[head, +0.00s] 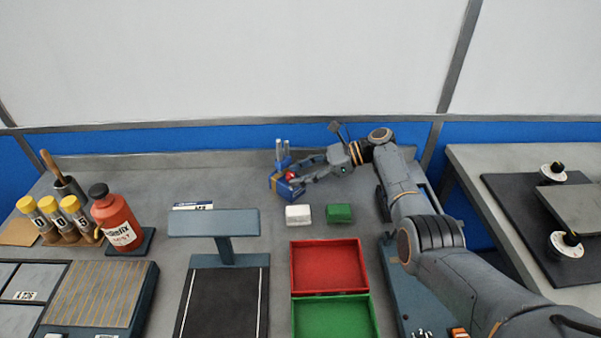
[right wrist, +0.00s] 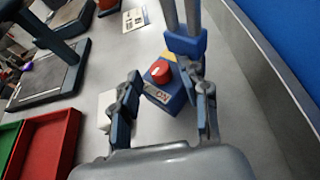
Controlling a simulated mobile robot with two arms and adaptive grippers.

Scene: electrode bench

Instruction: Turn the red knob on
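The red knob (right wrist: 159,72) sits on the face of a small blue box (right wrist: 172,99), with a pale pointer mark on the knob. A label reading "ON" is on the box beside the knob. In the head view the blue box (head: 275,182) stands at the back middle of the bench, and the knob (head: 290,175) is partly covered by my fingers. My right gripper (right wrist: 164,74) is open, its fingers on either side of the knob; I cannot tell whether they touch it. It also shows in the head view (head: 297,176). My left gripper is not in view.
Two metal rods (right wrist: 183,18) rise from the box. A white block (head: 298,214) and a green block (head: 339,213) lie just in front. Red (head: 293,268) and green trays are nearer. A red bottle (head: 117,220) stands left. The back ledge is close behind.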

